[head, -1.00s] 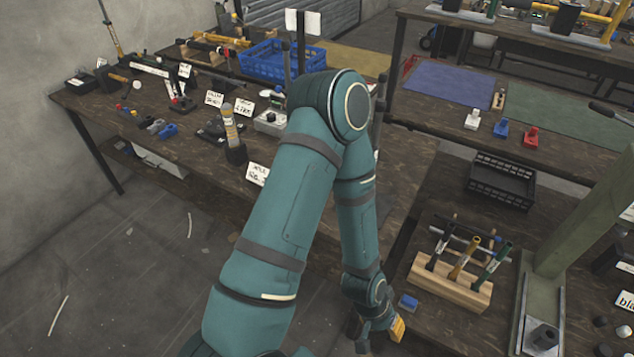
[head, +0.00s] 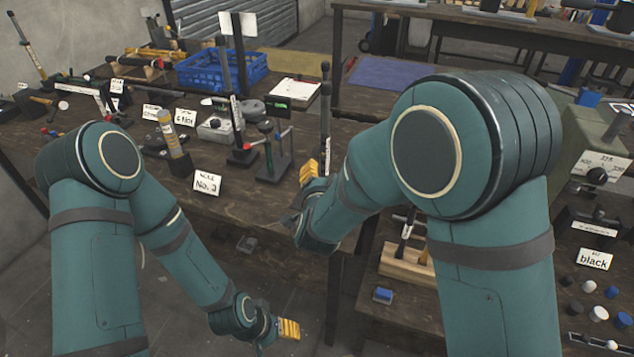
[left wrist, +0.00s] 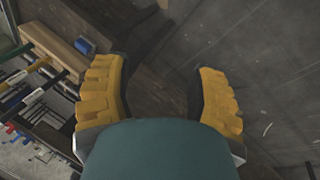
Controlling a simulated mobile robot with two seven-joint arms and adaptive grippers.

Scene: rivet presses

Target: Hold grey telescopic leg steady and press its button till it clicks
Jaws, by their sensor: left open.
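A dark leg (head: 406,233), apparently the grey telescopic leg, stands in a wooden block (head: 398,262) on the bench. My right arm hides much of the block in the head view; the leg's button cannot be made out. My left gripper (head: 289,329) is low, in front of the bench and left of the block. In the left wrist view the same gripper (left wrist: 160,68) is open and empty, with the wooden block (left wrist: 52,48) and its legs at the left. My right gripper (head: 309,173) is over the bench's edge, left of the block; its jaws are unclear.
A small blue block (head: 383,295) lies in front of the wooden block. A label card (head: 207,183), a stand (head: 270,160) and a blue crate (head: 220,70) are on the left bench. A heavy press (head: 598,150) stands at the right. Floor is free at lower left.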

